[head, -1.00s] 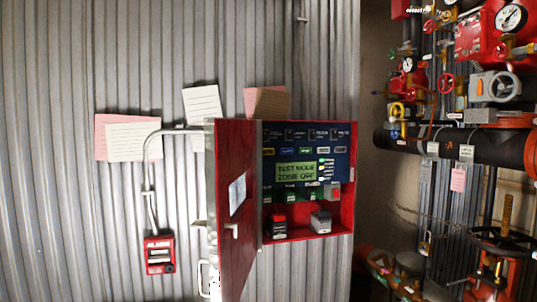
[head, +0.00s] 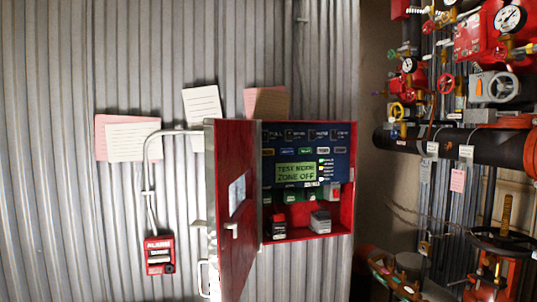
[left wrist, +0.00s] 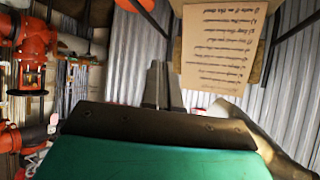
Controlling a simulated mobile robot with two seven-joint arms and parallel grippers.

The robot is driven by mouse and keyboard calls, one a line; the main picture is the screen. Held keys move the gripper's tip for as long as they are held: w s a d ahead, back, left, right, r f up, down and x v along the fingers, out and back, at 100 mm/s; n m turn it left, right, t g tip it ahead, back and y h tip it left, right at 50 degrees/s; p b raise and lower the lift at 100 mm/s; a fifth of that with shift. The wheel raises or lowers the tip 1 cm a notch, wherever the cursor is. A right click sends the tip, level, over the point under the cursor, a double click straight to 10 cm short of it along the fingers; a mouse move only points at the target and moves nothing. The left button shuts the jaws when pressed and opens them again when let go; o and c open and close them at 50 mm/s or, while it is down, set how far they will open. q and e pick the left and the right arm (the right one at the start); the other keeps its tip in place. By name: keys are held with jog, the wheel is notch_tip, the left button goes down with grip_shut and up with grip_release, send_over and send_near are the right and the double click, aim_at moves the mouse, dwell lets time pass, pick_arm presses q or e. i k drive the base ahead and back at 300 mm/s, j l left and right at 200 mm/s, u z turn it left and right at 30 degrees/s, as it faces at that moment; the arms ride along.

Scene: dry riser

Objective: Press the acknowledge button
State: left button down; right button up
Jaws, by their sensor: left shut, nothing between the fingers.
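The red alarm panel box (head: 347,205) is on the corrugated wall in the head view, its red door (head: 236,205) swung open to the left. Inside is a dark blue panel face with a green screen (head: 295,172) reading "TEST MODE ZONE OFF". Rows of small buttons (head: 305,151) sit above and below the screen. Their labels are too small to read, so I cannot tell which is acknowledge. My left gripper (left wrist: 157,72) shows only in the left wrist view, its dark fingers shut with nothing between them. My right gripper is not in view.
A red alarm call point (head: 159,255) hangs lower left of the box. Paper notes (head: 203,104) are on the wall. Red valves, gauges and a dark pipe (head: 460,146) fill the right. A lined paper (left wrist: 217,45) is beyond my fingers in the left wrist view.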

aim_at(267, 152)
jog(key=l, duration=1.35)
jog(key=i+l, duration=0.25)
jog(key=i, duration=0.3)
jog(key=i+l, duration=0.3)
jog(key=i, duration=0.45)
jog(key=k+j+u, duration=0.05)
jog(key=j, duration=0.05)
